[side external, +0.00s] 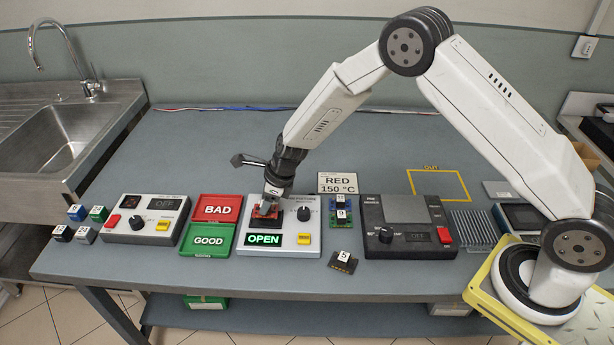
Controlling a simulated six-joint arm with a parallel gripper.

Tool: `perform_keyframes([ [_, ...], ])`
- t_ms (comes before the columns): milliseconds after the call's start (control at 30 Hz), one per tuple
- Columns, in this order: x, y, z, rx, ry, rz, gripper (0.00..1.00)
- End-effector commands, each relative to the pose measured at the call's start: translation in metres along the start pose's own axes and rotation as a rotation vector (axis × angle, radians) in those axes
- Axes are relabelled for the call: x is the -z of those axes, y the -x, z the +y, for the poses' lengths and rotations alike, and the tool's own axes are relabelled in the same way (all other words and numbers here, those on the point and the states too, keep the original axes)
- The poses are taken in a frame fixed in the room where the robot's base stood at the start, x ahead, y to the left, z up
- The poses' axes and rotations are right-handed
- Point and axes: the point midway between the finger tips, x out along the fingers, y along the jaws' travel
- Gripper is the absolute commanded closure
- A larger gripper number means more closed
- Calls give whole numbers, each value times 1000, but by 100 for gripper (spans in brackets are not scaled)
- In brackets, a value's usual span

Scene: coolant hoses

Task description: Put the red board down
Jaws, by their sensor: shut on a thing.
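My gripper (267,207) points down over the white unit (285,252) with the lit green OPEN display. It is shut on the red board (258,217), which is at the upper left of this unit. The gripper hides part of the board. I cannot tell whether the board touches the unit or is just above it.
Left are the red BAD and green GOOD trays (208,241) and a grey unit (147,228). Right are a blue-green board pair (340,210), a dark board (343,262) and a black unit (415,262). A yellow OUT outline (466,188) is empty.

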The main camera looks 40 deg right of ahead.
Motion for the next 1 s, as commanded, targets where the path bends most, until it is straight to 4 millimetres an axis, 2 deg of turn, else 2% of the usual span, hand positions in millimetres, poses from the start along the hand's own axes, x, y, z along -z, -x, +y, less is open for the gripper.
perform_keyframes([
  [200, 7, -17, 0, 1, -1, 0, 100],
  [733, 9, -22, 0, 1, 1, -1, 100],
  [767, 9, -22, 0, 1, 1, 0, 54],
  [800, 9, -22, 0, 1, 1, -1, 41],
  [867, 9, -22, 0, 1, 0, -1, 22],
  [1000, 9, -22, -1, 3, 0, -1, 22],
])
